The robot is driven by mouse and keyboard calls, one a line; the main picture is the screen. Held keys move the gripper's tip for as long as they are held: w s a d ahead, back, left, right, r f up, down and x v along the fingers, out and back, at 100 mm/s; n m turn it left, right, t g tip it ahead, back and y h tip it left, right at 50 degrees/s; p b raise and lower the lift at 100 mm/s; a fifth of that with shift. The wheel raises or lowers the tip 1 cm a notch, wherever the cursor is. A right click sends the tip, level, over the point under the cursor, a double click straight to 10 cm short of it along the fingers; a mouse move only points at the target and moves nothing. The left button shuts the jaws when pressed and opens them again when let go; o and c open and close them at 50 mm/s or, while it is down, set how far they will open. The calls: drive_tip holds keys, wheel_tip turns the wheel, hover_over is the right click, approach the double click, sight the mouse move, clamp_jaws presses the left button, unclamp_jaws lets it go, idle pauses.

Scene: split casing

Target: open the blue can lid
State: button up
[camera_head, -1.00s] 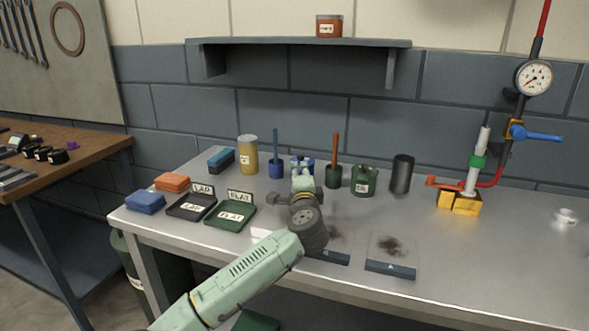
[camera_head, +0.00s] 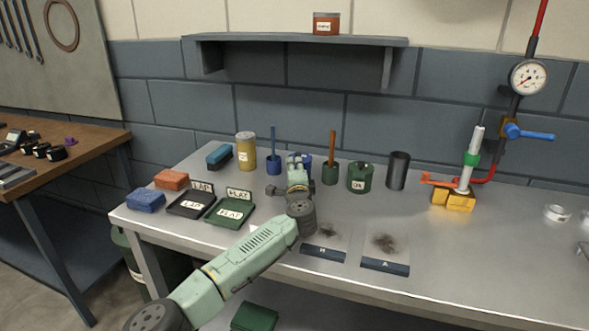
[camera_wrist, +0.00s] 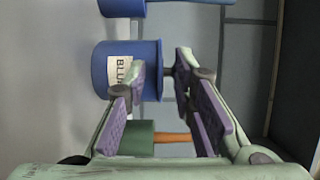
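The blue can (camera_head: 307,159) stands at the back of the bench, mostly hidden behind my gripper (camera_head: 298,165) in the head view. In the wrist view the can (camera_wrist: 99,72) lies sideways in the picture, with a white label starting "BLU". One fingertip overlaps the can's body near the label; the other is beyond the lid, on the knob's far side. I cannot tell whether either finger touches.
A blue holder (camera_head: 273,167) and a green holder (camera_head: 330,173) with upright handles flank the can. A green can (camera_head: 360,177) and a dark cylinder (camera_head: 398,170) stand to the right. Black and green trays (camera_head: 230,211) lie front left.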

clamp_jaws()
idle(0.7)
